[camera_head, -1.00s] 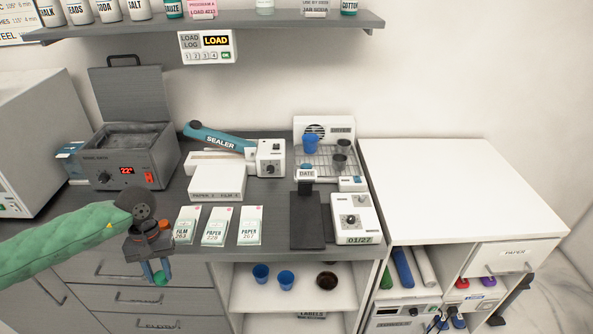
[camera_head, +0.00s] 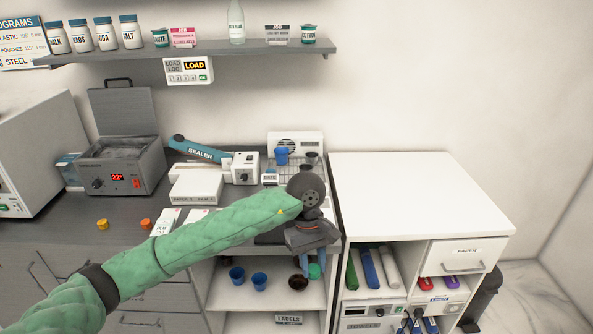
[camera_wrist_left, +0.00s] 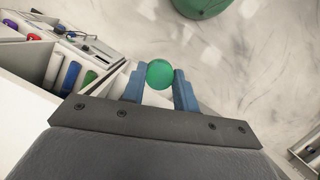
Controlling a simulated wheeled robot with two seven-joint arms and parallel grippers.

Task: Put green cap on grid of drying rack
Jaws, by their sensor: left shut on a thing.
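The green cap (camera_wrist_left: 159,74) is held between the two blue fingers of my left gripper (camera_wrist_left: 158,90) in the left wrist view. In the head view the cap (camera_head: 315,271) shows below the left gripper (camera_head: 310,268), in front of the open lower shelves. The drying rack (camera_head: 295,148) stands at the back of the counter against the wall. A blue cup (camera_head: 281,156) and dark cups (camera_head: 311,159) stand on it, and my arm hides part of its front. My right gripper is in neither current view.
Blue cups (camera_head: 259,281) and a dark bowl (camera_head: 298,282) stand on the shelf below the counter. A sealer (camera_head: 200,152), white boxes (camera_head: 196,188) and an ultrasonic bath (camera_head: 120,167) crowd the counter. The white cabinet top (camera_head: 410,190) at right is clear.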

